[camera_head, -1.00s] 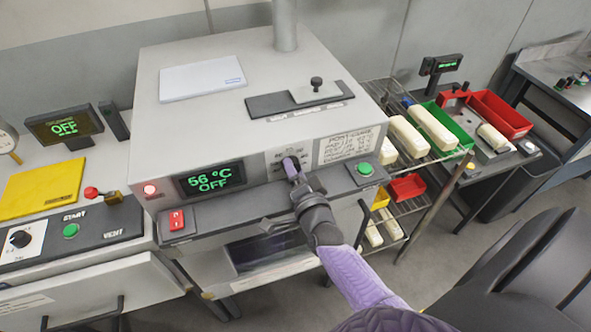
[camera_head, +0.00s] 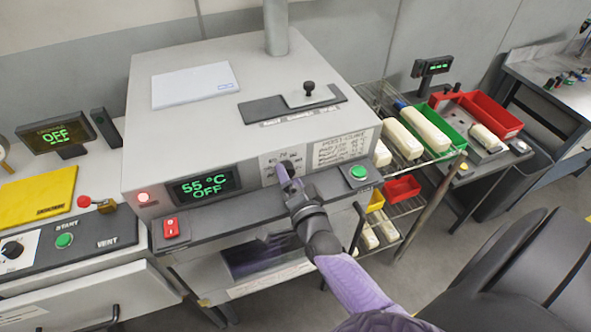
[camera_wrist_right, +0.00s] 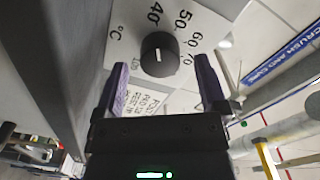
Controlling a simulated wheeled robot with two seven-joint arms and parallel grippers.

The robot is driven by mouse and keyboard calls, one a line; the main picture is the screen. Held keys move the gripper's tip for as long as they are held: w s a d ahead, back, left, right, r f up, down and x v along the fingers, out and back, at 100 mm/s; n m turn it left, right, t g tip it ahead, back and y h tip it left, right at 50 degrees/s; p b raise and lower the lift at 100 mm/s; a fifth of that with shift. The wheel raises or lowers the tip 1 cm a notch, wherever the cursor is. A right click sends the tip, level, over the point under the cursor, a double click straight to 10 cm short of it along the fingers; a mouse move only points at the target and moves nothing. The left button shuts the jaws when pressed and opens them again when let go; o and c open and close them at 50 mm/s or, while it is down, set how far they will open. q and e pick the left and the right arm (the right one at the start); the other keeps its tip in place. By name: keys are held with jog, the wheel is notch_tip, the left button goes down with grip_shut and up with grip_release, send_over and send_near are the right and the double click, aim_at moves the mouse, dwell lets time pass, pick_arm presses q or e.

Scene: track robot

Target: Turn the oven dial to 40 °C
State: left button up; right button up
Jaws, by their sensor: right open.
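The oven (camera_head: 235,115) is a white box with a dark display (camera_head: 204,187) that reads 55 °C and OFF in green. In the right wrist view the oven dial (camera_wrist_right: 160,55) is a round black knob with a pale mark, on a white scale plate printed 40, 50, 60, 70 and °C. My right gripper (camera_head: 287,172) is at the dial plate in the head view and hides the dial there. In the right wrist view my right gripper (camera_wrist_right: 162,80) is open, its purple fingers on either side of the knob, with gaps visible. My left gripper is in neither view.
A green button (camera_head: 358,173) is right of the dial and a red switch (camera_head: 171,228) is below the display, both on the oven's front ledge. A wire rack (camera_head: 440,160) with trays stands to the right. A yellow folder (camera_head: 38,195) lies at left.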

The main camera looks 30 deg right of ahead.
jog(key=v, duration=0.9)
jog(key=shift+f+b, duration=0.1)
jog(key=shift+b, duration=0.2)
jog(key=s+a+f+n+g+y+b, duration=0.1)
jog(key=s+a+f+n+g+b, duration=0.3)
jog(key=f, duration=0.8)
jog(key=s+f+n+g+y+b, duration=0.1)
jog(key=f+n+y+b, duration=0.1)
jog(key=f+b, duration=0.75)
jog(key=s+a+f+n+g+y+b, duration=0.1)
jog(key=s+a+f+n+g+b, duration=0.15)
jog(key=f, duration=1.15)
jog(key=s+d+f+n+g+b, duration=0.2)
jog(key=s+f+n+g+b, duration=0.7)
jog(key=s+f, duration=1.2)
notch_tip(320, 180, down, 2)
jog(key=b, duration=0.3)
jog(key=shift+b, duration=0.3)
